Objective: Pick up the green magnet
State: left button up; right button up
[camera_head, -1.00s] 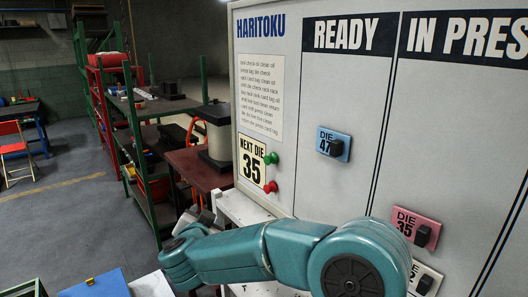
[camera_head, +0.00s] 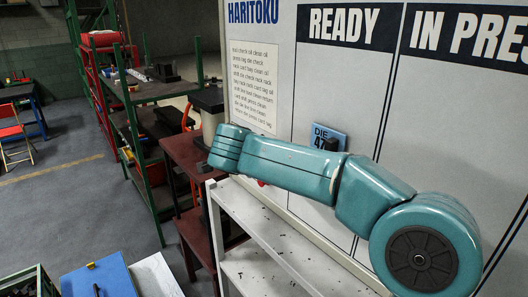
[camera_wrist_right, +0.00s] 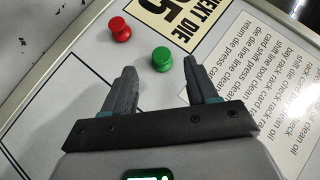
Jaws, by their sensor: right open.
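The green magnet (camera_wrist_right: 162,59) is a small round knob on the white board. In the right wrist view it sits between and slightly beyond the tips of my open right gripper (camera_wrist_right: 160,70), apart from both fingers. How far the tips are from the board is hard to tell. In the head view my teal right arm covers the green magnet, and the right gripper does not show. My left gripper is in neither view.
A red magnet (camera_wrist_right: 120,29) sits just left of the green one, by the yellow NEXT DIE card (camera_wrist_right: 172,18). A blue DIE 47 tag (camera_head: 329,133) is partly behind my arm. A white shelf (camera_head: 262,232) stands below the board. Green racks stand at left.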

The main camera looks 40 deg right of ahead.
jog(key=x, duration=0.5)
jog(key=shift+d+r+p, duration=0.1)
jog(key=shift+d+p, duration=0.15)
jog(key=shift+p, duration=0.1)
jog(key=shift+c, duration=1.3)
jog(key=c, duration=0.5)
jog(key=shift+w, duration=0.15)
grip_shut()
